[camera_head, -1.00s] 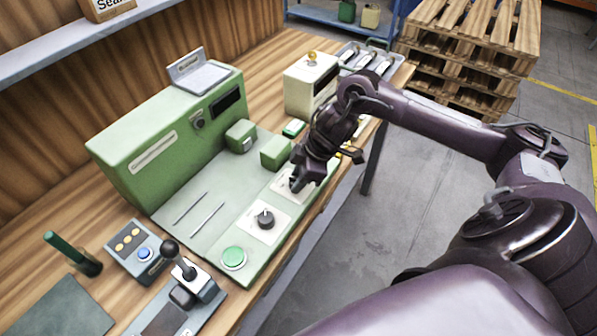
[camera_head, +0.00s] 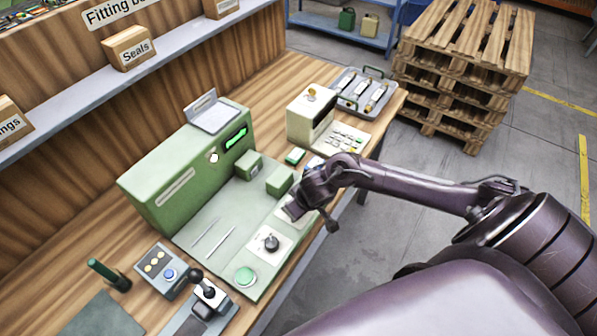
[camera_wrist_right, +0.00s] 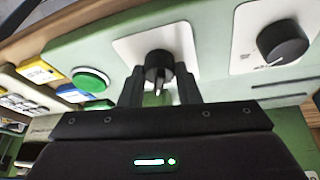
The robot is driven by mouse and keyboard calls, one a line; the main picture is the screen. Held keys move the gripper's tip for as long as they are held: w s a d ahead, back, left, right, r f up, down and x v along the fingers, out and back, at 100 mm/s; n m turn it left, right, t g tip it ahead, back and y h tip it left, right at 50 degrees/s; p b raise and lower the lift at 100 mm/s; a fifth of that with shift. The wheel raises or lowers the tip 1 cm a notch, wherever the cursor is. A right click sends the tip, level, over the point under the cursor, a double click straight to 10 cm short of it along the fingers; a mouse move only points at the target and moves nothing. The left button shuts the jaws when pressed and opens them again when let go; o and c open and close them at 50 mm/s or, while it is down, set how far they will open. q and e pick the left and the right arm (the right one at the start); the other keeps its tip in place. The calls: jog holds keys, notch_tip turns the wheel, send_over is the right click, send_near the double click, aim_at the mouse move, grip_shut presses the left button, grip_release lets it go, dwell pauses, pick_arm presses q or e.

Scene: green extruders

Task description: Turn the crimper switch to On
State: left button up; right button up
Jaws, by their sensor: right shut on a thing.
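The green crimper machine (camera_head: 180,178) stands on the bench with its label too small to read. Its display (camera_head: 236,136) glows green, and a small lamp (camera_head: 213,157) on its front looks white. My right gripper (camera_head: 293,212) is at the switch on the base's white plate farther along the front edge. In the wrist view the black switch knob (camera_wrist_right: 158,66) sits between the two fingers (camera_wrist_right: 158,88), which are closed on it. The fingers hide its sides and its marking. A second black dial (camera_head: 271,243) is on the nearer plate, also in the wrist view (camera_wrist_right: 283,42). My left gripper is out of view.
A round green button (camera_head: 245,277) is on the near end of the base. A joystick box (camera_head: 206,300) and a button box (camera_head: 162,270) stand to its left. A cream device (camera_head: 311,116) and a metal tray (camera_head: 362,92) are behind. Open floor lies to the right.

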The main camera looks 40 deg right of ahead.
jog(key=shift+w+r+m+h+p, duration=0.15)
jog(key=shift+m+h+p, duration=0.15)
jog(key=shift+m+p, duration=0.2)
jog(key=o, duration=1)
jog(key=p+v, duration=0.1)
jog(key=v, duration=0.6)
jog(key=shift+s+r, duration=0.25)
jog(key=shift+s, duration=0.1)
jog(key=shift+s, duration=0.1)
